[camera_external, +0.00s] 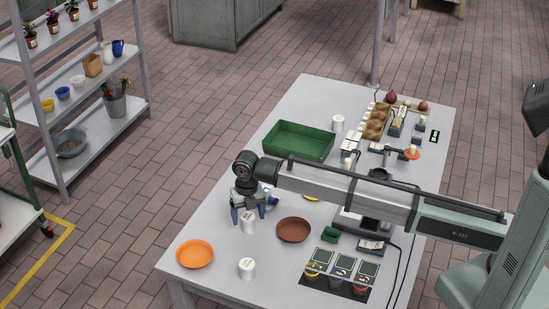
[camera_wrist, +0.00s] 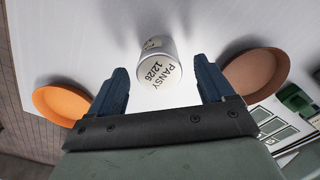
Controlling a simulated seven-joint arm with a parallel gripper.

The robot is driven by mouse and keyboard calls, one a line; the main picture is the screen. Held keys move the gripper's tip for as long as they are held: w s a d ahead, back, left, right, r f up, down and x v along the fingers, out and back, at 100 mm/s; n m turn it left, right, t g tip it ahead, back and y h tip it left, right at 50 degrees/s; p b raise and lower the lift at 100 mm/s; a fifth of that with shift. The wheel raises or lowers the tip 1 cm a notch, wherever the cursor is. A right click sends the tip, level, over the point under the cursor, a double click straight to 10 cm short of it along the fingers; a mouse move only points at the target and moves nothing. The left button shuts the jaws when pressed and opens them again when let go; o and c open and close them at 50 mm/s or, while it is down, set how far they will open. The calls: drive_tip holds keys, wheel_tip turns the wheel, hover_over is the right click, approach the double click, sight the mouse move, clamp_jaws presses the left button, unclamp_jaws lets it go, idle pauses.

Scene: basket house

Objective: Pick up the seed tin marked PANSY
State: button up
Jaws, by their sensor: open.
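The white seed tin marked PANSY (camera_wrist: 159,68) stands upright on the table; its lid text reads PANSY 12/26 in the wrist view. In the external view this tin (camera_external: 248,222) is just below my gripper (camera_external: 254,211). In the wrist view my gripper (camera_wrist: 163,84) is open, its two blue fingers apart on either side of the tin's near end in the picture. I cannot tell from this view how far down the fingers reach. Another white tin (camera_external: 247,268) stands nearer the table's front edge, and a third white tin (camera_external: 338,123) is near the green tray; their markings are too small to read.
An orange dish (camera_external: 195,254) lies left of the tin and a brown dish (camera_external: 293,230) right of it. A green tray (camera_external: 299,141) stands behind. Seed packets or cards on a dark mat (camera_external: 338,276) lie at the front right. Bare table surrounds the tin.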

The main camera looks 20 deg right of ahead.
sight(248, 216)
wheel_tip(248, 216, down, 4)
drive_tip(key=shift+w+r, duration=0.1)
drive_tip(key=shift+r, duration=0.1)
drive_tip(key=c, duration=1.1)
drive_tip(key=shift+r, duration=0.15)
